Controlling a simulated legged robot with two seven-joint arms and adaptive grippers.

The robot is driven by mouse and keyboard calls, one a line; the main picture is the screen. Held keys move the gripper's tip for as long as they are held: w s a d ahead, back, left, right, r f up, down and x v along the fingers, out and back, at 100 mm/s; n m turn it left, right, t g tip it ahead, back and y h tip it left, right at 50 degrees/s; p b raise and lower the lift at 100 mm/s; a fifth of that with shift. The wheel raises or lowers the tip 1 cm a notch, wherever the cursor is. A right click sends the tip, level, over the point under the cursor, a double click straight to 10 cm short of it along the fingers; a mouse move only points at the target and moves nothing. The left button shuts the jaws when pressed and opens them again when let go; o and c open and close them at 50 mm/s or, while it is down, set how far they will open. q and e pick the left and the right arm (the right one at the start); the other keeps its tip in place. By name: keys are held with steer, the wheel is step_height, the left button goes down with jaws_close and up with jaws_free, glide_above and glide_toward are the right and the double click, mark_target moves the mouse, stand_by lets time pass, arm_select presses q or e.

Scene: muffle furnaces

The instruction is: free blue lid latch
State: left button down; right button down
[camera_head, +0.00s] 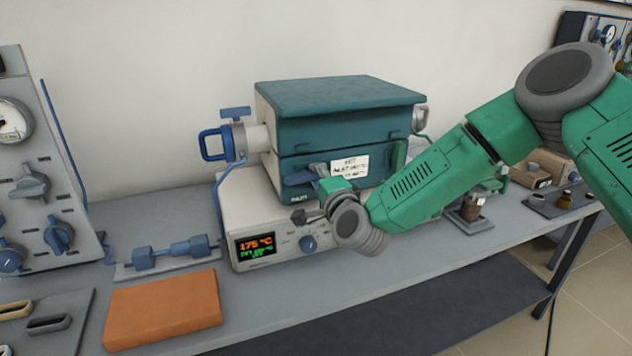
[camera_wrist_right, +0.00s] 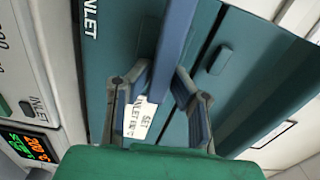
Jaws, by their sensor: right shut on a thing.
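The muffle furnace has a teal lid (camera_head: 340,97) on top, which looks closed over the teal lower body (camera_head: 285,172). A blue latch lever (camera_head: 297,179) sits on the front, left of the white label. In the right wrist view it is a long blue bar (camera_wrist_right: 174,45) running up from between the fingers. My right gripper (camera_head: 314,178) is at the furnace front. In the wrist view its fingers (camera_wrist_right: 162,82) are shut on the blue bar, one on each side. The far end of the bar is cut off there. My left gripper is not in view.
A blue-handled fitting (camera_head: 215,143) projects from the furnace's left side. An orange block (camera_head: 163,310) lies at the bench front. A grey gauge panel (camera_head: 40,170) stands left. My right arm covers the furnace's right front.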

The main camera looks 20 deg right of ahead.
steer(key=shift+s+f+m, duration=0.1)
steer(key=shift+f+m, duration=0.3)
steer(key=shift+f, duration=0.05)
steer(key=c, duration=1.5)
jaws_free()
steer(key=shift+r, duration=0.15)
steer(key=s, duration=1.1)
steer(key=shift+s+d, duration=0.3)
steer(key=shift+s, duration=0.1)
